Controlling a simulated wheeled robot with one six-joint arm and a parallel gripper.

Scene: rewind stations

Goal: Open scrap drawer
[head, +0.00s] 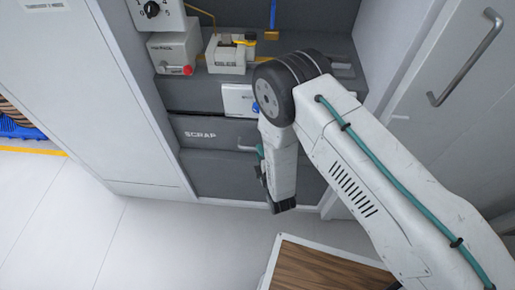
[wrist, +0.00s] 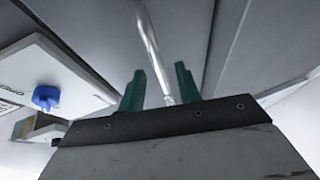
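The scrap drawer (head: 215,137) is a dark grey front labelled SCRAP, low in the station, and looks closed. Its metal bar handle (head: 243,144) shows just left of my arm, which hides the rest of it. In the wrist view a metal bar handle (wrist: 147,40) runs away from the camera, its near end between the two green fingers of my gripper (wrist: 160,88). The fingers stand apart with a gap around the bar. My gripper is mostly hidden behind my arm in the head view.
Above the drawer are a white panel with a blue knob (wrist: 45,97), a grey box with a red knob (head: 176,55) and a white fixture (head: 228,57). A wood-topped surface (head: 325,268) is at the bottom. Bare floor (head: 180,240) lies in front.

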